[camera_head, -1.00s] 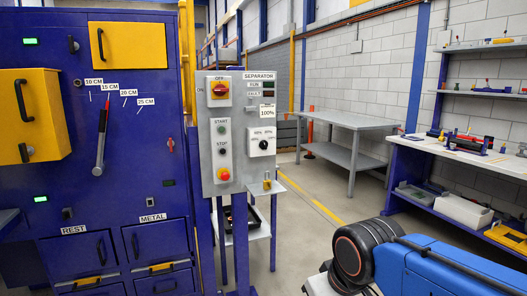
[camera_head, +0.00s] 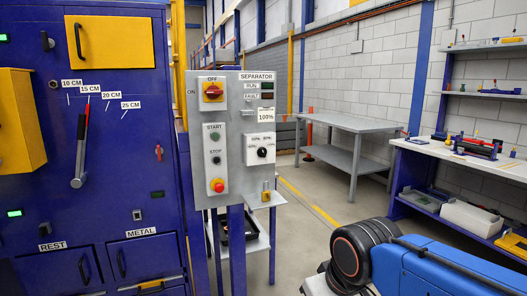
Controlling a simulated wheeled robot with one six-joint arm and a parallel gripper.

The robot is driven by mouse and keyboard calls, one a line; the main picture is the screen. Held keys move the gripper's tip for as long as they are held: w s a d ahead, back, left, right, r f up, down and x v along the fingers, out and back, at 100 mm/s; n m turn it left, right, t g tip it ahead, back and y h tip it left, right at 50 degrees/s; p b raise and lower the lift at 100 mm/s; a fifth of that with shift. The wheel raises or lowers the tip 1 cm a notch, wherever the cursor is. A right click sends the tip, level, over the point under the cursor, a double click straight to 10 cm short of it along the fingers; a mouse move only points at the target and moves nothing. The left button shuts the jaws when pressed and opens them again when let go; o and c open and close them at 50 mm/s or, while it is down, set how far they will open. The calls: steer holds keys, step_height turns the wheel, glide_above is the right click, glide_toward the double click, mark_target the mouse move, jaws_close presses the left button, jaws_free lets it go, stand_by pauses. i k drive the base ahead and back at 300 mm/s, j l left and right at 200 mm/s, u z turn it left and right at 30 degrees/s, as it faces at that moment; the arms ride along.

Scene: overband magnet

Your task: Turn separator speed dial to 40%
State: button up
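The separator control panel (camera_head: 234,130) is a grey plate on blue posts near the middle. Its speed dial (camera_head: 262,152) is a black knob on a white plate at the right, with small percent marks too small to read surely. A label above it (camera_head: 266,114) reads 100%. My blue and black arm fills the lower right, apart from the panel. My gripper is not visible in this view.
The panel also carries a red rotary switch (camera_head: 213,92), a green start button (camera_head: 215,136) and a red stop button (camera_head: 218,185). A blue cabinet (camera_head: 110,190) stands at the left. A grey table (camera_head: 350,125) and a workbench (camera_head: 470,155) stand at the right. Floor between is clear.

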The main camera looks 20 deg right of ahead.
mark_target(262, 153)
steer(key=i+l, duration=0.2)
steer(key=i, duration=0.25)
steer(key=i+l, duration=0.25)
steer(key=i, duration=0.2)
steer(key=i+l, duration=0.2)
steer(key=i, duration=0.2)
